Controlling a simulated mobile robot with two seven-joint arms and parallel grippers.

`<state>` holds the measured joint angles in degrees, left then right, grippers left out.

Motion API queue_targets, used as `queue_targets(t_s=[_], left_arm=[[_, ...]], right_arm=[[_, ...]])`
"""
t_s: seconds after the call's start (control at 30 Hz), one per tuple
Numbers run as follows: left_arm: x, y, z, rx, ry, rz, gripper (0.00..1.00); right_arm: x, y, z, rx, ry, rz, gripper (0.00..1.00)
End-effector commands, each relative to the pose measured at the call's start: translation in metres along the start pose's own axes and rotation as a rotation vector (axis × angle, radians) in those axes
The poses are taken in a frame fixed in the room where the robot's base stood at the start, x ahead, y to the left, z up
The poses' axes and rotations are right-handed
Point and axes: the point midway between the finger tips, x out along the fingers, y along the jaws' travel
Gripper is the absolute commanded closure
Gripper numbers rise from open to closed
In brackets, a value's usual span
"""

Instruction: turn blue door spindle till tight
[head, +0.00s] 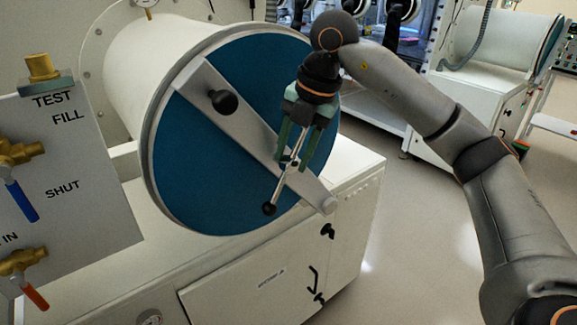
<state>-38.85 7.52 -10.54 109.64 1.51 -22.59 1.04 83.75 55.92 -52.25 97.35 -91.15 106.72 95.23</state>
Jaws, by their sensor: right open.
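The blue door (190,160) is a round disc on the end of a white cylinder. A pale bar (240,128) crosses it diagonally, with a black knob (223,102) near its upper part. The spindle's silver handle rod (279,187) sits in front of the bar's lower half and slants down to a black ball end (269,208). My right gripper (292,160) points down at the spindle, its green fingers apart on either side of the rod's upper part. Whether a finger touches the rod, I cannot tell. The rod's upper end is partly hidden by the gripper. My left gripper is out of view.
A grey panel (75,190) with brass valves and blue and red levers stands at the left. The white cabinet (250,285) lies below the door. Another white chamber (490,45) stands at the back right. The floor (410,240) right of the cabinet is clear.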

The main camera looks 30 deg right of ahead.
Motion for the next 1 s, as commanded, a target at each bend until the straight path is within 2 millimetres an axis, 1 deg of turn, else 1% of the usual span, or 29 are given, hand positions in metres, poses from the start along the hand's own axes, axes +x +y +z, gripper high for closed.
queue_targets(t_s=[0.03, 0.1, 0.2, 0.33, 0.57, 0.67, 0.9, 1.0], left_arm=[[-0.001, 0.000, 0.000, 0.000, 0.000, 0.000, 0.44], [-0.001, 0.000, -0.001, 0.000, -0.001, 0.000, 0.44], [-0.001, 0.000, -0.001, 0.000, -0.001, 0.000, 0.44], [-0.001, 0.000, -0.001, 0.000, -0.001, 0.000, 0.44], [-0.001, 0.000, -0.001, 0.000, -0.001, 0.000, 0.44], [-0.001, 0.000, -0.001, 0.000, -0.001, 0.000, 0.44], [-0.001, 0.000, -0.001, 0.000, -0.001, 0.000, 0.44], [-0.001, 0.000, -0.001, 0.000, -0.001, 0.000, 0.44]], right_arm=[[0.008, -0.001, 0.000, 0.000, 0.000, -0.002, 0.54], [0.018, 0.000, 0.000, -0.001, 0.000, -0.002, 0.54], [0.026, 0.000, 0.000, -0.002, 0.001, -0.001, 0.54], [0.032, 0.000, 0.000, -0.002, 0.000, 0.001, 0.54], [0.032, 0.000, 0.000, -0.002, 0.000, 0.001, 0.54], [0.032, 0.000, 0.000, -0.002, 0.000, 0.001, 0.63], [0.032, 0.000, 0.000, -0.001, 0.000, 0.001, 0.90], [0.032, 0.000, 0.000, -0.001, 0.000, 0.001, 1.00]])
